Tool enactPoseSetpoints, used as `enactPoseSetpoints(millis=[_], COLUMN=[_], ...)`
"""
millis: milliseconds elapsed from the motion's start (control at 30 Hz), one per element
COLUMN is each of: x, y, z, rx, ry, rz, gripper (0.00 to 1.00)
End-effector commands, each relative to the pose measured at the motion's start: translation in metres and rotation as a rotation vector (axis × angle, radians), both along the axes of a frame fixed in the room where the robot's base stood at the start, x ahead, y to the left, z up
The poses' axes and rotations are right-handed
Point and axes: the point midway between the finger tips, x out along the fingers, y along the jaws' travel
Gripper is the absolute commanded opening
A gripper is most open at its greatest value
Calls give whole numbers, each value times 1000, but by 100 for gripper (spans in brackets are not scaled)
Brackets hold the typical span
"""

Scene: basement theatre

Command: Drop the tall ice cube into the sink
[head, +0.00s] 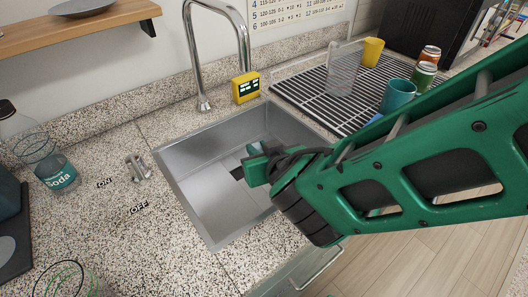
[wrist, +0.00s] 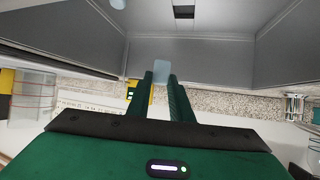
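The tall ice cube (wrist: 161,69) is a pale, translucent bluish block between the fingertips of my gripper (wrist: 160,82) in the wrist view. The fingers are closed against its sides. In the head view my green gripper (head: 259,163) hangs over the right part of the sink (head: 210,192), and I cannot make out the ice cube there. The sink is a grey metal rectangular basin set in the speckled counter. Its walls and floor also fill the upper part of the wrist view (wrist: 210,55). My arm hides part of the sink's right side.
A tall faucet (head: 197,60) and a yellow timer (head: 246,87) stand behind the sink. A drying rack (head: 310,94) at the right holds a clear glass (head: 344,68), a yellow cup (head: 372,51) and a teal mug (head: 397,96). A soda bottle (head: 58,173) stands at the left.

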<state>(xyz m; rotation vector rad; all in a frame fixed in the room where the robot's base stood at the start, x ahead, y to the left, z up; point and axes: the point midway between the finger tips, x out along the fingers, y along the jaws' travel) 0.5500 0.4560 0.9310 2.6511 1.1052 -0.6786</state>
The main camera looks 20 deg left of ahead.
Motion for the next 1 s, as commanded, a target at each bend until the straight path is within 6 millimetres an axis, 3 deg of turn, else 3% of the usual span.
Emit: enactPoseSetpoints(millis=[33, 100, 467, 1000], x=[0, 0, -3, -52], y=[0, 0, -2, -53], z=[0, 0, 2, 42], rx=[0, 0, 0, 3], ry=[0, 0, 0, 1], rz=[0, 0, 1, 3], gripper=[29, 41, 41, 41])
